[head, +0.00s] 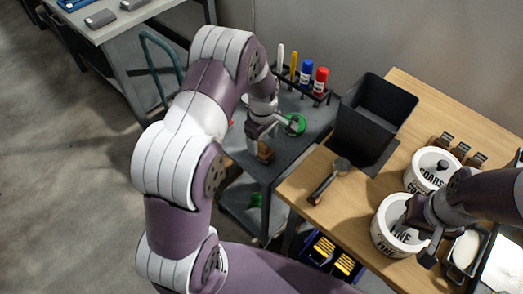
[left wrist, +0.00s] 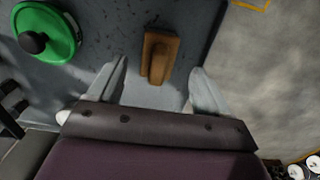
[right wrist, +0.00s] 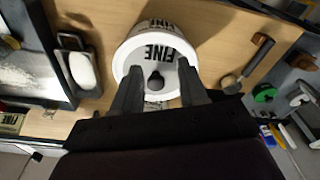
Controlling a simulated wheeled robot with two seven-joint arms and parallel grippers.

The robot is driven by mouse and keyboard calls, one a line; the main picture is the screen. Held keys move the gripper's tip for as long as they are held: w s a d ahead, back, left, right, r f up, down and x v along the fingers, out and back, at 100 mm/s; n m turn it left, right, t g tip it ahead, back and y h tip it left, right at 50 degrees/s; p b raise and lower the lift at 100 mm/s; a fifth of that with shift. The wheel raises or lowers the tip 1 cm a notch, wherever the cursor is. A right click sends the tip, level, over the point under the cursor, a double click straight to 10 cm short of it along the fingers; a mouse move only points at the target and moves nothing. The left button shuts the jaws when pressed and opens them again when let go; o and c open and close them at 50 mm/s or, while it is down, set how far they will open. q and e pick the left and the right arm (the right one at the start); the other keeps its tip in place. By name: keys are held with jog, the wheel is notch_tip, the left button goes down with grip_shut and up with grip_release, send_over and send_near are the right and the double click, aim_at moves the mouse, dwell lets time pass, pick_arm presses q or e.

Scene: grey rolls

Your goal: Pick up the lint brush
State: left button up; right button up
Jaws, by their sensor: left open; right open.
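A brown wooden-backed block, which looks like the lint brush (head: 265,153), lies on the dark grey cart top at its near left part. In the left wrist view the lint brush (left wrist: 157,58) lies ahead of and between the fingertips, its bristles not visible. My left gripper (head: 260,140) is open and empty above it; I cannot tell the exact height gap. My right gripper (head: 424,236) is open over the white pot marked FINE (head: 383,240). In the right wrist view the pot's black lid knob (right wrist: 155,81) shows between the fingers.
A green disc with a black knob (left wrist: 45,32) lies near the brush. A rack of markers (head: 302,85) stands at the cart's back. A black bin (head: 374,118), a dark-handled tool (head: 327,182) and a COARSE pot (head: 431,168) are on the wooden table.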

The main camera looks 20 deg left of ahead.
aim_at(262, 144)
pick_arm(q)
jog(key=f, duration=0.5)
jog(key=shift+w+a+f, duration=0.15)
jog(key=shift+w+f, duration=0.05)
jog(key=shift+f, duration=0.05)
jog(key=c, duration=1.2)
jog(key=shift+s, duration=0.1)
notch_tip(262, 144, up, 4)
jog(key=shift+r, duration=0.2)
jog(key=s+d+r, duration=0.4)
jog(key=d+r, duration=0.2)
jog(key=d, duration=0.4)
jog(key=shift+s+d+r, duration=0.2)
jog(key=shift+d+r, duration=0.15)
